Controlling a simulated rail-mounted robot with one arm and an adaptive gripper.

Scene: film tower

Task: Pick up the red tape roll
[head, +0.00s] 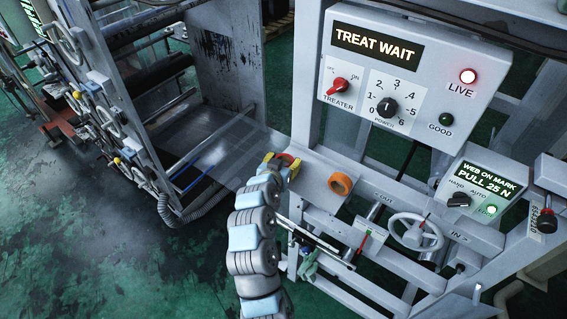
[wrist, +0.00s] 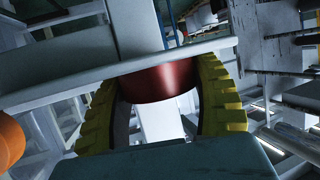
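The red tape roll (wrist: 160,82) shows in the wrist view between the two yellow ribbed fingers of my gripper (wrist: 160,88). One finger is on each side of it, and no clear gap shows between roll and fingers. I cannot tell whether they press on it. In the head view, my gripper (head: 280,164) is at the left end of the pale shelf. A little of the red roll (head: 285,159) shows between its yellow fingers.
An orange roll (head: 340,183) stands on the pale shelf (head: 312,172), right of my gripper; it also shows at the wrist view's left edge (wrist: 10,141). A handwheel (head: 417,232) is farther right. The control panel (head: 415,80) rises above. Metal frame bars surround the shelf.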

